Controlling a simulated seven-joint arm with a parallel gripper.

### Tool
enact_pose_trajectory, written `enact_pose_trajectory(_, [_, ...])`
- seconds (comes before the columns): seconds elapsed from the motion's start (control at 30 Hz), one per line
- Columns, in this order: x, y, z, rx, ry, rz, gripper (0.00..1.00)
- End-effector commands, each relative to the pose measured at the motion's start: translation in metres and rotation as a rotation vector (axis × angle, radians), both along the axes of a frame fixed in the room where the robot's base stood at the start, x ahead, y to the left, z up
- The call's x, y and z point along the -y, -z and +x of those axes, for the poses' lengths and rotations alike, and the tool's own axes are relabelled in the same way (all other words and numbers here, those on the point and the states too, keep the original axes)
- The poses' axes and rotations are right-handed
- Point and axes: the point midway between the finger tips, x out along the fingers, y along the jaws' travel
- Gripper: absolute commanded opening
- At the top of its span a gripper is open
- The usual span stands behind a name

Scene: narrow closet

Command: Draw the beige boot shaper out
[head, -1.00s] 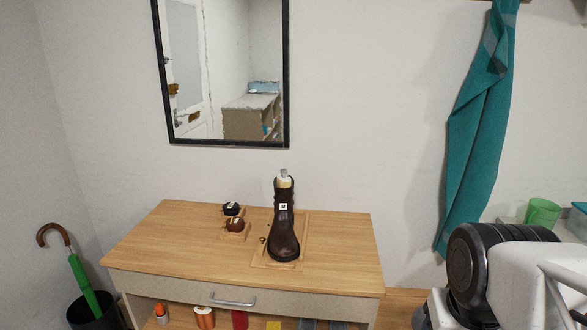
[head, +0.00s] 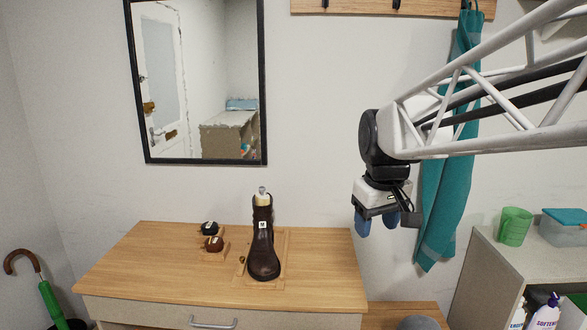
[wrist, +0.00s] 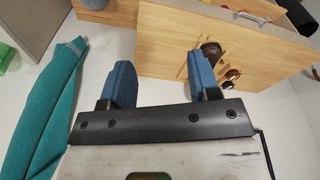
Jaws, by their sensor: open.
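A dark brown boot (head: 262,246) stands upright on a wooden board on top of the dresser. The beige boot shaper (head: 262,199) sits in the boot's shaft, with only its pale top and a grey knob showing above the opening. The boot also shows in the wrist view (wrist: 211,51), small and seen from above; I cannot make out the shaper clearly there. My gripper (head: 377,222) is open and empty, pointing down in the air to the right of the boot, clear of the dresser. Its blue fingers also show in the wrist view (wrist: 160,82).
Two small round dark items (head: 212,236) sit left of the boot on the dresser (head: 140,262). A framed mirror (head: 200,160) hangs behind. A teal cloth (head: 447,200) hangs at the right, near my arm, with a shelf unit (head: 480,262) beyond. The dresser's right side is clear.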

Motion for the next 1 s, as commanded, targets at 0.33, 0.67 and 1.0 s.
enact_pose_trajectory(0.33, [-0.034, -0.019, 0.085, -0.026, -0.160, -0.019, 0.56])
enact_pose_trajectory(0.67, [-0.072, -0.027, 0.161, -0.049, -0.311, -0.037, 0.56])
enact_pose_trajectory(1.0, [-0.117, -0.025, 0.237, -0.073, -0.467, -0.052, 0.56])
